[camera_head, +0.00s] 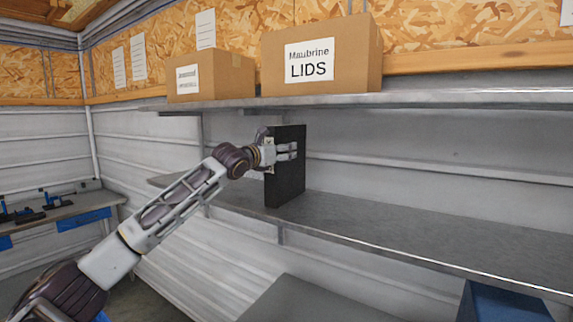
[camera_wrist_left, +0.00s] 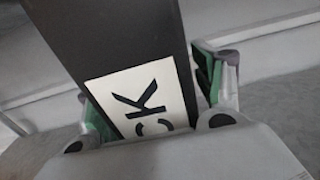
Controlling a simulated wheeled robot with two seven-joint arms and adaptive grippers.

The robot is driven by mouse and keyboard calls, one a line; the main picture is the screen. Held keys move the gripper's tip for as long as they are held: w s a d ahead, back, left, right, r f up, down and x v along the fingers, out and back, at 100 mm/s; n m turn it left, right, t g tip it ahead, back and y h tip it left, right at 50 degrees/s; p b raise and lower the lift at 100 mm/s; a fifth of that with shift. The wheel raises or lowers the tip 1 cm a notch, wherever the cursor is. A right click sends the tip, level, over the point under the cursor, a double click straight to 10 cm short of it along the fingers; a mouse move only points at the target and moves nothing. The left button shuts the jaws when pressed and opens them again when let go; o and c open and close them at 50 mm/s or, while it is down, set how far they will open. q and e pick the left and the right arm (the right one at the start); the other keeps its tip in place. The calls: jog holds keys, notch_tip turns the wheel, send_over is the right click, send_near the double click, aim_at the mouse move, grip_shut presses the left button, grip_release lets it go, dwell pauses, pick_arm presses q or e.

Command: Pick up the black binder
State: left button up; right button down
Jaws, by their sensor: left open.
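The black binder (camera_head: 287,180) stands upright on the grey middle shelf (camera_head: 350,217) in the head view. In the left wrist view the binder (camera_wrist_left: 115,38) fills the middle, with a white label (camera_wrist_left: 142,98) showing the letters "CK". My left gripper (camera_head: 288,151) is at the binder's upper part. Its green-padded fingers lie on either side of the binder in the wrist view (camera_wrist_left: 152,95). The jaws are open, with a gap visible on the right side. Whether the left-hand pad touches the binder is hard to tell. My right gripper is not in view.
A large "Maubrine LIDS" box (camera_head: 345,62) and a smaller box (camera_head: 210,83) sit on the upper shelf (camera_head: 450,99), just above the binder. The middle shelf is clear to the right. A workbench (camera_head: 65,211) stands at the left.

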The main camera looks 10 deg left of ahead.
pick_arm(q)
grip_shut()
dwell(0.5)
jog(key=shift+r, duration=0.1)
